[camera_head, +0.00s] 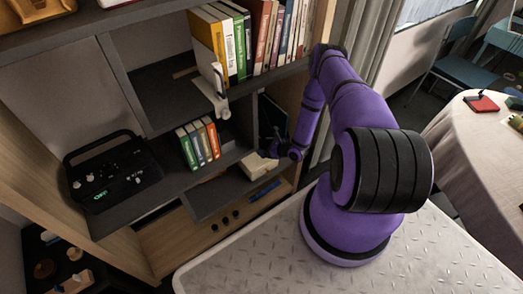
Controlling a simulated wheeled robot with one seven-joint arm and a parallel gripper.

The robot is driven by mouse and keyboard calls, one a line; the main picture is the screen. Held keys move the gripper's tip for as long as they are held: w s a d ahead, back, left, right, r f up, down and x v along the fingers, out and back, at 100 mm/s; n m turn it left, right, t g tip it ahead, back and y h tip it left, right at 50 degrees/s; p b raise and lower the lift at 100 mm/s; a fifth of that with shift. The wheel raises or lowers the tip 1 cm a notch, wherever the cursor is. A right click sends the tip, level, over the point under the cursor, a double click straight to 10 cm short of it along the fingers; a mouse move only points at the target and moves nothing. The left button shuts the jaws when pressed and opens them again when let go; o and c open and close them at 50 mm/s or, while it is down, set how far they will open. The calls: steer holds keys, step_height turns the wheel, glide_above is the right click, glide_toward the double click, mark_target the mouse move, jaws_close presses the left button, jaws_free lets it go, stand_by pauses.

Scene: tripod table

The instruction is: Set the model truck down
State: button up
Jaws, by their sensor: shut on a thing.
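My gripper (270,148) is at the end of the purple arm, reaching into the shelf unit near its right side. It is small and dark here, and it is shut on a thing. A pale, blocky thing (258,166) shows just below its fingers, over a low grey shelf board (215,196). I take it to be the model truck, but its shape is too small and partly covered to be sure. I cannot tell whether it touches the board.
A black radio-like box (112,172) stands on the left shelf. Several books (198,143) stand left of my gripper, and more (265,35) line the shelf above, near a white bracket-like thing (214,95). A blue item (264,190) lies lower. A round table (470,150) is at right.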

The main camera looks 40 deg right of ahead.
steer(key=shift+w+a, duration=0.15)
steer(key=shift+w, duration=0.45)
steer(key=shift+w+a+f, duration=0.15)
steer(key=shift+w+a, duration=0.05)
steer(key=shift+w, duration=0.3)
steer(key=shift+s+d+f, duration=0.1)
steer(key=shift+f, duration=1.6)
steer(key=shift+f, duration=0.1)
steer(key=o, duration=1.1)
steer(key=shift+s+d+r, duration=0.15)
steer(key=shift+s+r, duration=0.05)
steer(key=shift+s, duration=0.05)
steer(key=v, duration=1.1)
steer(key=shift+s, duration=0.25)
steer(key=shift+d, duration=0.1)
